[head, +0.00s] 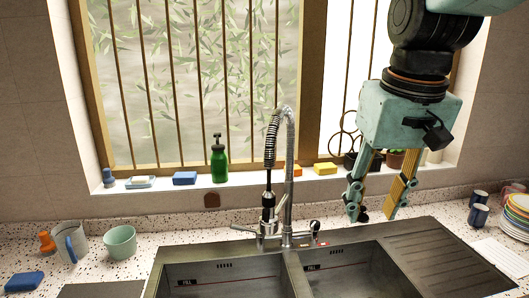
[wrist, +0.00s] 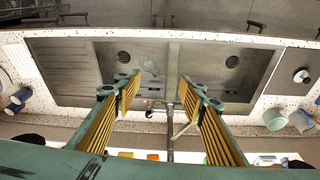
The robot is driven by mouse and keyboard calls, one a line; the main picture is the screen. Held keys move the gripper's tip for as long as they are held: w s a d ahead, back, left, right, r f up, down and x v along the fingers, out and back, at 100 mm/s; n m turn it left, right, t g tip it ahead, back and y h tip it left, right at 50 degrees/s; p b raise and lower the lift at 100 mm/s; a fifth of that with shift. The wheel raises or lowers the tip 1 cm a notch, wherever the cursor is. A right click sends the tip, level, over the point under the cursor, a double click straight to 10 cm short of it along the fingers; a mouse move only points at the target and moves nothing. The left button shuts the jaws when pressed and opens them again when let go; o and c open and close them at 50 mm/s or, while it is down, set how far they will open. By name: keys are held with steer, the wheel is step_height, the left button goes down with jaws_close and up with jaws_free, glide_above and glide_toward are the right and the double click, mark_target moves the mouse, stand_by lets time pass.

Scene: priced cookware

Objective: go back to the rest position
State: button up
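My gripper (head: 377,206) hangs from the arm at the right in the head view, in front of the window and above the back of the right sink bowl. Its two fingers are spread apart with nothing between them. The wrist view shows the same open fingers (wrist: 165,92), with the double sink (wrist: 165,68) and the faucet beyond them. The gripper appears to hold nothing and hangs clear of the sink and counter.
The tall spring faucet (head: 290,170) stands left of my gripper. Stacked plates (head: 517,215) and dark cups (head: 478,214) stand at right. A mint cup (head: 120,242) and a pitcher (head: 71,241) stand at left.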

steer(key=s+f+b, duration=0.1)
steer(key=s+f, duration=0.2)
steer(key=s, duration=0.7)
steer(key=s+f+t+b, duration=0.1)
steer(key=s+f, duration=0.2)
steer(key=s, duration=0.8)
steer(key=shift+f+m, duration=0.3)
